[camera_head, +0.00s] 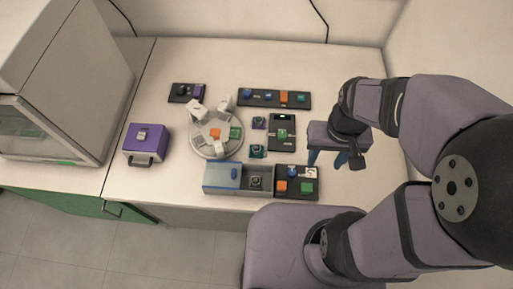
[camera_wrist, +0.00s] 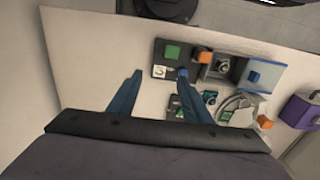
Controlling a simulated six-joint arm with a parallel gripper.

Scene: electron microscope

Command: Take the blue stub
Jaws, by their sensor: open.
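Several blue pieces show, and I cannot tell which one is meant. One blue stub (camera_head: 292,172) stands on the front right black tray (camera_head: 297,196), behind an orange and a green block. In the wrist view this blue stub (camera_wrist: 183,71) is just beyond the right fingertip, partly hidden by it. Another blue piece (camera_head: 234,173) is in the left part of the grey box (camera_head: 222,186). A third blue piece (camera_head: 248,95) is on the back black tray (camera_head: 270,106). My gripper (camera_head: 327,160) is open and empty, to the right of the front right tray.
A round white carousel (camera_head: 203,150) with white blocks stands left of centre. A black tray with a green block (camera_head: 282,134) is right of it. A purple case (camera_head: 145,146) is at left. The table's right side is bare.

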